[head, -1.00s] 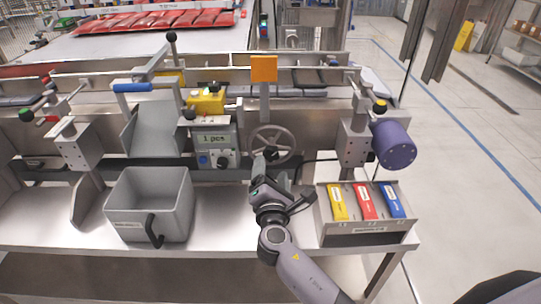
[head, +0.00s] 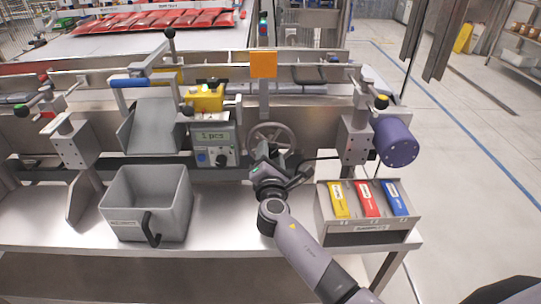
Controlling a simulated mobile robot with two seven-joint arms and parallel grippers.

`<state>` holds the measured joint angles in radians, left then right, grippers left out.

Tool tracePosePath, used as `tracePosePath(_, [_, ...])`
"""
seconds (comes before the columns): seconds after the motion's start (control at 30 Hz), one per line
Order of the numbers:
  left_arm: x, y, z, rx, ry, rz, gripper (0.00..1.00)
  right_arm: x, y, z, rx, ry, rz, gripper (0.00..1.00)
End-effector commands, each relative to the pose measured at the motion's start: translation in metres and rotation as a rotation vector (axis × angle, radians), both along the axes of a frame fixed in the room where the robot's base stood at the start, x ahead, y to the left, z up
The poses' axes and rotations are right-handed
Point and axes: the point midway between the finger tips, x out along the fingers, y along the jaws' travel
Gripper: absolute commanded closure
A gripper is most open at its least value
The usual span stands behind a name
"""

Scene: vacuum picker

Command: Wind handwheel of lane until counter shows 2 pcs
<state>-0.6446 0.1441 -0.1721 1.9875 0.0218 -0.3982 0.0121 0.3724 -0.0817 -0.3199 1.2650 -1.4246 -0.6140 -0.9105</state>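The grey spoked handwheel (head: 272,130) is upright on the machine front, right of the counter box. The counter (head: 213,136) has a pale display reading "1 pcs", with a blue button and a black knob below it. My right gripper (head: 265,158) is at the lower part of the handwheel, over its rim in the picture. Its fingertips are small and partly hidden by its own body, so I cannot tell whether it is open, shut or touching the wheel. My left gripper is not in view.
A grey bin (head: 147,205) with a black handle stands left on the steel table. A box with yellow, red and blue packs (head: 367,199) stands right. A purple motor (head: 396,142) sits above it. A grey chute (head: 153,128) is left of the counter. Bare table lies between bin and box.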

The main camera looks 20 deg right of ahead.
Motion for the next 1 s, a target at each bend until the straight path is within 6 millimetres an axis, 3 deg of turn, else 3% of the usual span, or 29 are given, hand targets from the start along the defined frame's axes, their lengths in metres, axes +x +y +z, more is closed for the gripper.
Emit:
tracePosePath(0.37, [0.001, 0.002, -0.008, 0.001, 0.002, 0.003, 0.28, 0.0, 0.0, -0.002, 0.061, -0.018, 0.001, 0.84])
tracePosePath(1.0, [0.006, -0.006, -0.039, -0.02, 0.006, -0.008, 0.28, 0.0, 0.001, -0.003, 0.536, -0.155, 0.001, 0.84])
